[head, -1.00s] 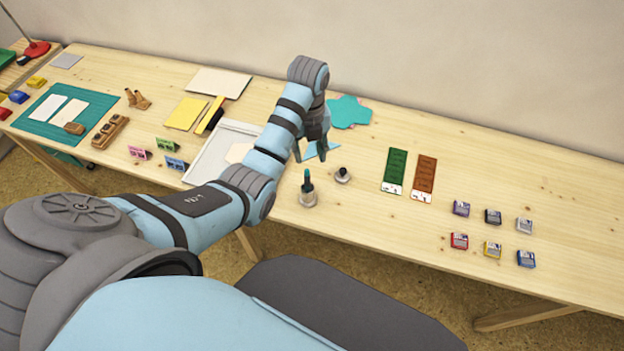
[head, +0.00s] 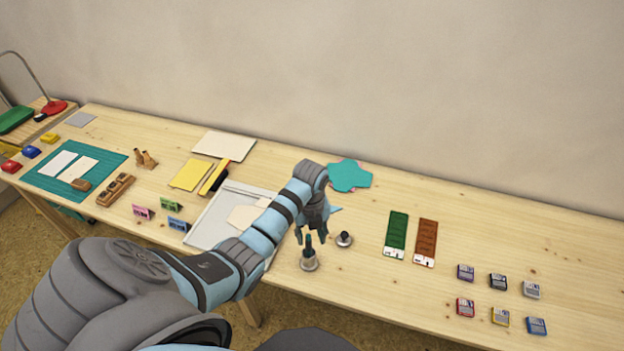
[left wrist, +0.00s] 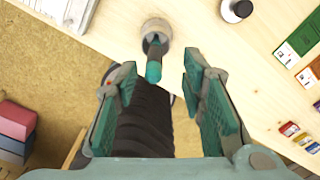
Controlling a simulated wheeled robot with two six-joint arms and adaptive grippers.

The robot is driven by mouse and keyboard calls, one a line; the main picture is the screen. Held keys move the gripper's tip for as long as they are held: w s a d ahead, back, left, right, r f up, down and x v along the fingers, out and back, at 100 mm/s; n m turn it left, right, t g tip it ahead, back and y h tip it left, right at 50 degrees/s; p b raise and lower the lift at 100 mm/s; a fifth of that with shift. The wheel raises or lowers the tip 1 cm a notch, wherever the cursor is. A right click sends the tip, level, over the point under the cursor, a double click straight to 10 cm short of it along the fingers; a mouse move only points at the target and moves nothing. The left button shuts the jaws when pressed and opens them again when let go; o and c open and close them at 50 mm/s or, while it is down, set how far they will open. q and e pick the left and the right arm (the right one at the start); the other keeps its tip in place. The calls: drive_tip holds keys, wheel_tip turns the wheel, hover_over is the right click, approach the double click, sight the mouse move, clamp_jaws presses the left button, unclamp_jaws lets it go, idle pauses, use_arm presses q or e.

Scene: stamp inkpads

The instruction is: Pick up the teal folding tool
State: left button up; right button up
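The teal folding tool (head: 308,242) stands upright in a small round grey holder (head: 309,263) near the front edge of the table. In the left wrist view, the tool (left wrist: 154,62) points up toward the camera from its holder (left wrist: 156,29). My left gripper (head: 312,234) is open and empty, its fingers pointing down close around the tool's top. In the left wrist view, the tool's end shows between the two fingertips (left wrist: 158,76), nearer the left one, with no clear contact. My right gripper is not in view.
A small dark-knobbed round item (head: 344,240) stands just right of the holder. A light tray (head: 205,232) lies to the left. Green (head: 396,234) and brown (head: 426,243) strips and several small inkpads (head: 500,317) lie to the right, with bare wood between.

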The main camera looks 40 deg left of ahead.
sight(309, 246)
use_arm(q)
drive_tip(key=shift+f, duration=0.7)
drive_tip(key=f+b, duration=0.4)
drive_tip(key=f, duration=0.1)
drive_tip(key=shift+s+a+b, duration=0.2)
drive_tip(key=shift+a+b, duration=0.1)
drive_tip(key=shift+a, duration=0.05)
drive_tip(key=shift+f+b, duration=0.15)
drive_tip(key=shift+b, duration=0.15)
drive_tip(key=shift+r, duration=0.2)
drive_tip(key=shift+r+p, duration=0.1)
drive_tip(key=shift+p, duration=0.2)
clamp_jaws()
